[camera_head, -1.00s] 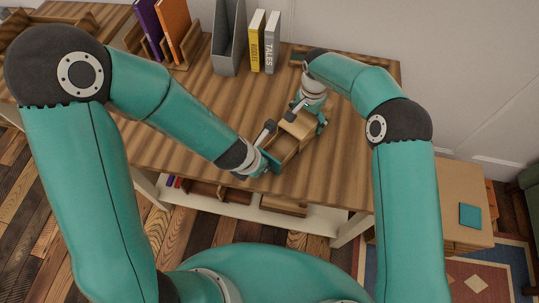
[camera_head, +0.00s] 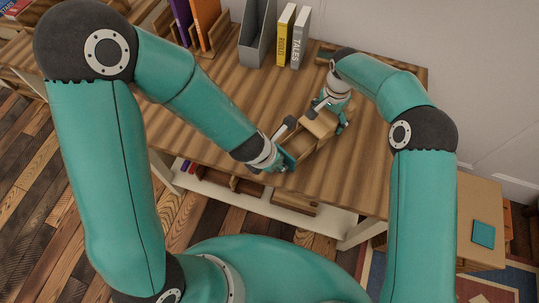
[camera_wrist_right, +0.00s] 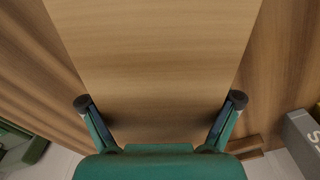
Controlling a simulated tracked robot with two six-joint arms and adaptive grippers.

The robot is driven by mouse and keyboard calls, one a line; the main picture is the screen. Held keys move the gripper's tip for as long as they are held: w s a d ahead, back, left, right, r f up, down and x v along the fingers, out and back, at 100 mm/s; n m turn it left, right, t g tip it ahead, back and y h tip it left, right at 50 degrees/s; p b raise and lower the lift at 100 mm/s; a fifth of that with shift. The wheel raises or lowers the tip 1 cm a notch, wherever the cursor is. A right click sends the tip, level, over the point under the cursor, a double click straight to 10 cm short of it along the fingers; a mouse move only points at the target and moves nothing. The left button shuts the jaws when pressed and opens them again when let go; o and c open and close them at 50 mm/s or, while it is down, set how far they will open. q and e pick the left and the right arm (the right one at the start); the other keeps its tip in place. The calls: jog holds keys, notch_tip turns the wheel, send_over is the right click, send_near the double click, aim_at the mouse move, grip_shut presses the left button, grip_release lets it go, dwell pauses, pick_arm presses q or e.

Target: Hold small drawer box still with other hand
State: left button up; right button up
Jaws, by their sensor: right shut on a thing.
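The small wooden drawer box (camera_head: 319,124) sits on the plank table, its drawer (camera_head: 297,146) pulled out toward the lower left. My right gripper (camera_head: 331,113) is shut on the box from behind. In the right wrist view the box's flat top (camera_wrist_right: 155,65) lies between the two fingers of my right gripper (camera_wrist_right: 161,102), one on each side.
On the table (camera_head: 225,115) behind stand a grey file holder (camera_head: 257,40), a yellow book (camera_head: 285,38) and a grey book (camera_head: 300,40). A wooden rack with purple and orange books (camera_head: 205,25) is back left. A side table with a teal item (camera_head: 484,233) is right.

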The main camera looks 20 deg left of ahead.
jog(key=shift+s+f, duration=0.25)
jog(key=shift+f, duration=0.2)
pick_arm(q)
jog(key=v, duration=1.1)
jog(key=shift+s+r, duration=0.2)
jog(key=shift+r, duration=0.05)
pick_arm(e)
jog(key=o, duration=1.1)
jog(key=shift+w, duration=0.1)
jog(key=shift+o, duration=0.2)
notch_tip(320, 180, up, 7)
jog(key=p, duration=0.3)
jog(key=shift+w, duration=0.15)
pick_arm(q)
notch_tip(320, 180, up, 3)
jog(key=shift+r, duration=0.2)
pick_arm(e)
jog(key=shift+r, duration=0.25)
pick_arm(q)
jog(key=shift+w+p, duration=0.1)
jog(key=shift+p, duration=0.2)
pick_arm(e)
jog(key=shift+r, duration=0.1)
